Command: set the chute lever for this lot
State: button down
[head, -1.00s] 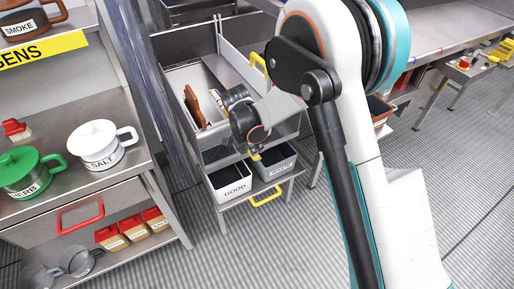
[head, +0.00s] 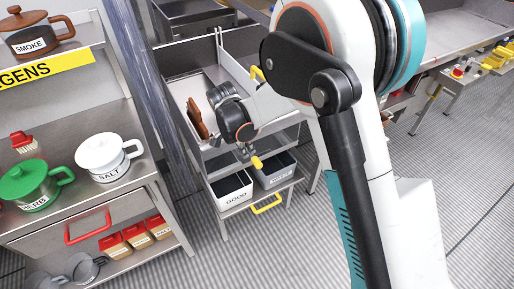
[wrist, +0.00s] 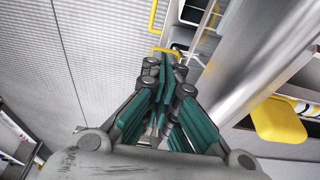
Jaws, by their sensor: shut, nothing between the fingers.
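The chute lever shows in the head view as a short yellow knob (head: 257,163) low on the front of the steel chute, above two bins. In the wrist view a yellow paddle (wrist: 278,120), which looks like the same knob, is close at the right, beside a steel post. My gripper (head: 244,150) is just left of the knob and slightly above it, with no clear contact. In the wrist view its teal fingers (wrist: 165,85) are together and empty. My wrist hides the lever's shaft and pivot.
A white bin (head: 235,197) marked GOOD and a grey bin (head: 277,174) with an unreadable label stand below the chute. A yellow handle (head: 267,204) juts out under them. A shelf with a SALT pot (head: 103,155) and green pot (head: 33,183) is left. Floor in front is clear.

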jog(key=n+g+y, duration=0.1)
jog(key=n+y, duration=0.3)
jog(key=n, duration=0.5)
send_near(257, 159)
jog(key=d, duration=0.2)
jog(key=w+d+r+n+y+p, duration=0.1)
jog(key=w+d+r+n+y, duration=0.25)
jog(key=d+n, duration=0.5)
jog(key=s+a+f+n+b, duration=0.1)
jog(key=a+f+b, duration=0.3)
jog(key=a+f, duration=0.5)
jog(key=shift+s+f+b, duration=0.4)
jog(key=shift+s+f, duration=0.05)
jog(key=shift+f, duration=0.5)
jog(key=shift+a+y, duration=0.15)
jog(key=shift+y, duration=0.1)
jog(key=shift+s+a+f+n+t+h, duration=0.25)
jog(key=shift+s+a+t+h, duration=0.25)
jog(key=shift+a, duration=0.3)
jog(key=shift+s+a, duration=0.1)
jog(key=shift+s, duration=0.1)
